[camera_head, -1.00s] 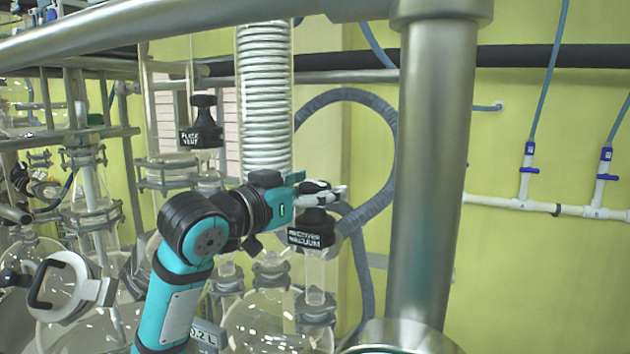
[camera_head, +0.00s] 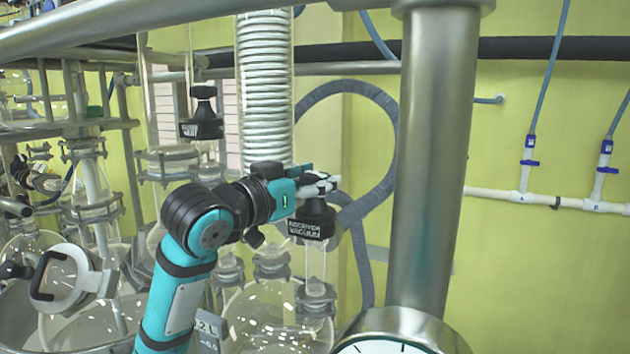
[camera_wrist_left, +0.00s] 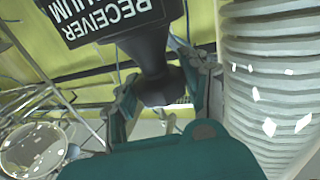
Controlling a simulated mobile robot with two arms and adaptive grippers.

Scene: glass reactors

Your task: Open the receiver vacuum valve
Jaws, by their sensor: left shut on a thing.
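The receiver vacuum valve (camera_head: 311,227) is a black knob with a label reading "RECEIVER VACUUM", atop a glass neck right of the coiled condenser. My left gripper (camera_head: 322,184) comes in from the left and is shut on the top of this knob. In the left wrist view the black valve (camera_wrist_left: 152,62) shows upside down, its knob end between the two fingers of my left gripper (camera_wrist_left: 160,100). How far the valve is turned cannot be told. My right gripper is not in view.
A similar black flask vent valve (camera_head: 203,122) stands to the left. The coiled glass condenser (camera_head: 264,90) is close behind my gripper. A thick steel column (camera_head: 432,170) stands just to the right. A grey hose (camera_head: 385,190) loops behind.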

